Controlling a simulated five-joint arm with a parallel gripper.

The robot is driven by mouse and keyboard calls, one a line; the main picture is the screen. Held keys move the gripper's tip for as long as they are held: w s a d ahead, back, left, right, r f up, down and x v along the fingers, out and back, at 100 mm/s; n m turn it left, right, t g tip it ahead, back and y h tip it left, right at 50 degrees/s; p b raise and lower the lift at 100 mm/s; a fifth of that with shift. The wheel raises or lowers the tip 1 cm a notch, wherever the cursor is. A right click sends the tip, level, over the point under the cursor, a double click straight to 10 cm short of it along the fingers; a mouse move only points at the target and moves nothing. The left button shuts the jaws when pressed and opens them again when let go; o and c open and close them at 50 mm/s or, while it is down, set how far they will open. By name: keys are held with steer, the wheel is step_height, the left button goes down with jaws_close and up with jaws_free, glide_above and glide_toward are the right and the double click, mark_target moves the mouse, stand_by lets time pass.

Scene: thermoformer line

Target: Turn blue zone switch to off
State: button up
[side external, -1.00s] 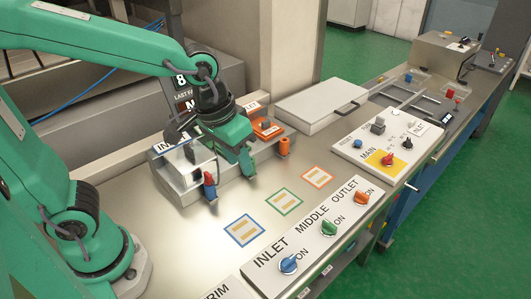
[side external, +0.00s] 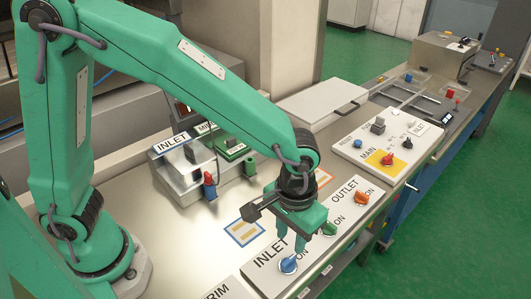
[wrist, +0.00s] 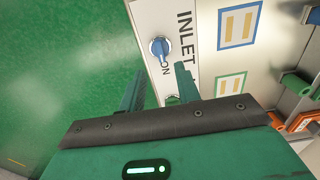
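The blue zone switch (side external: 288,265) sits on the white zone panel (side external: 262,279) beside the word INLET. In the wrist view the blue switch (wrist: 159,48) shows just beyond the fingertips, its pointer toward the ON mark. My gripper (side external: 283,245) points down over the INLET end of the panel, close above the blue switch. In the wrist view my gripper (wrist: 160,70) has its two fingers apart with nothing between them. The side view does not show whether a finger touches the switch.
A green switch (side external: 329,230) and an orange switch (side external: 361,198) are farther along the panel. A MAIN panel (side external: 368,158) stands behind. A grey box with a red-and-blue lever (side external: 209,186) is at left. A blue-framed mark (side external: 240,232) lies on the bare metal beside the panel.

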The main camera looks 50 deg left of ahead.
mark_target(289, 260)
steer(key=shift+f, duration=0.15)
steer(key=shift+f, duration=3.75)
jaws_close()
